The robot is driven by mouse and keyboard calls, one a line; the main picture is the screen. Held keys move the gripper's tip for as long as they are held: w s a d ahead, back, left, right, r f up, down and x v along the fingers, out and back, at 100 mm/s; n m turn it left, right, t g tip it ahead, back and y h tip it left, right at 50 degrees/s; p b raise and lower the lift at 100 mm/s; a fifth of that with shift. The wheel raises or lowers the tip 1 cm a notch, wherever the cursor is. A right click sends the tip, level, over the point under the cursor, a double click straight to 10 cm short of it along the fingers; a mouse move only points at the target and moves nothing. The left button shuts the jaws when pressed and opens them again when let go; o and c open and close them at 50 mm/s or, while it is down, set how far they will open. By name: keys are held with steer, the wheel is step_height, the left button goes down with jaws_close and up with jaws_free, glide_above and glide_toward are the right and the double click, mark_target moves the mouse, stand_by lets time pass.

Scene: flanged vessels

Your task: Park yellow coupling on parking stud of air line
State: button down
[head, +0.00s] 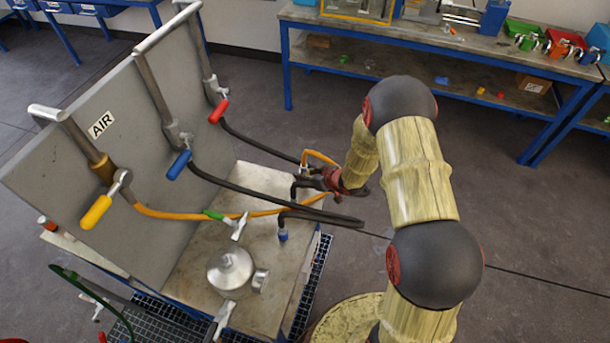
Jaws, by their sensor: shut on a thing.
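My gripper (312,183) is small and dark in the head view, above the far right part of the bench plate. It is shut on the end of the orange-yellow air hose (180,215). The yellow coupling itself is mostly hidden by the fingers and is too small to make out. The hose runs from the yellow-handled valve (97,211) under the AIR label (101,125), across the plate, and loops up by my gripper. I cannot pick out the air line's parking stud.
Dark hoses run from the red-handled valve (219,110) and blue-handled valve (180,163) towards my gripper area. A blue-collared fitting (282,234), a green-handled valve (238,226) and a domed metal vessel (229,268) stand on the plate. A workbench (440,45) stands behind.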

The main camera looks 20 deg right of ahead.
steer(key=shift+f, duration=0.2)
steer(key=shift+f+b, duration=0.35)
steer(key=shift+b, duration=0.05)
steer(key=shift+f+b, duration=0.9)
steer(key=shift+f, duration=0.45)
steer(key=c, duration=1.3)
jaws_free()
steer(key=shift+c, duration=0.2)
steer(key=v, duration=1.2)
steer(key=shift+d, duration=0.1)
